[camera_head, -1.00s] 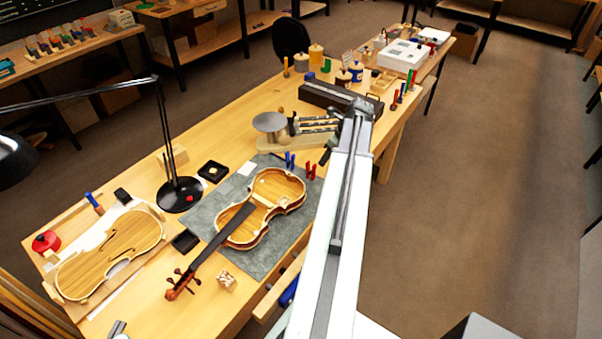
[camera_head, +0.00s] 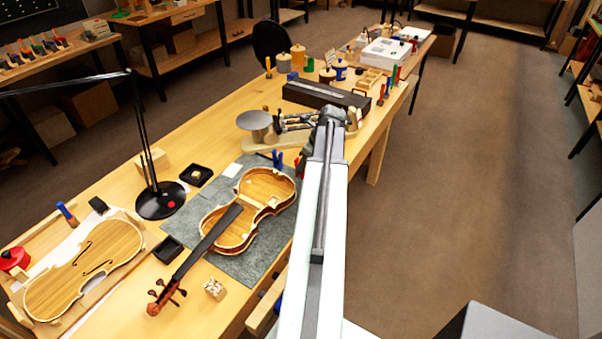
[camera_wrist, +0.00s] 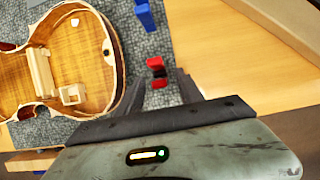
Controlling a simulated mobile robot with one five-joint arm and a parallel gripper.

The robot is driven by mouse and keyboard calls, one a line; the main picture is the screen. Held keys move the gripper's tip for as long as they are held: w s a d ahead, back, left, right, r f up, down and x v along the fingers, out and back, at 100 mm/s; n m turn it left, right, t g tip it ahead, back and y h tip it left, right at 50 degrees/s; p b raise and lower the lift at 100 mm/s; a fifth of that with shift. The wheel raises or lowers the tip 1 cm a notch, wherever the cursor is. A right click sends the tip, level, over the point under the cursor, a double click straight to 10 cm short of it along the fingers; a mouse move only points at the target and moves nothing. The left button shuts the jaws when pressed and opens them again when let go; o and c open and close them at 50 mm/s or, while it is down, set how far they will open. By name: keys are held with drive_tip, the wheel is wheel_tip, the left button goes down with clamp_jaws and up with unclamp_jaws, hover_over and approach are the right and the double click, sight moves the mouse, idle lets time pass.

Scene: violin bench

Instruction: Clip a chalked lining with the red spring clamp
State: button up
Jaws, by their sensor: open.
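The red spring clamp (camera_wrist: 156,66) stands on the grey mat in the wrist view. My gripper (camera_wrist: 158,82) is open, with one dark finger on each side of the red clamp and a gap to it. In the head view the red clamp (camera_head: 300,167) shows only in part beside my arm, and my gripper is mostly hidden there. The open violin body (camera_head: 250,210) lies on the mat; its rim and linings also show at the left of the wrist view (camera_wrist: 112,65). I cannot make out a chalk mark on the lining.
Blue clamps (camera_head: 277,159) stand close to the red one; one also shows in the wrist view (camera_wrist: 146,14). A round metal plate on a wooden stand (camera_head: 255,121) and a dark long box (camera_head: 325,95) lie beyond.

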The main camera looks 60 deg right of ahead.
drive_tip(key=b+x, duration=0.2)
drive_tip(key=x, duration=0.1)
drive_tip(key=shift+f, duration=0.2)
drive_tip(key=shift+r, duration=0.2)
clamp_jaws()
drive_tip(key=shift+r+p, duration=0.15)
drive_tip(key=shift+p, duration=0.25)
drive_tip(key=shift+r+p, duration=0.3)
wheel_tip(320, 180, up, 3)
drive_tip(key=p, duration=0.3)
drive_tip(key=shift+r, duration=0.1)
drive_tip(key=s+d+p, duration=0.1)
drive_tip(key=s+d, duration=0.7)
drive_tip(key=s, duration=0.6)
drive_tip(key=shift+r, duration=0.45)
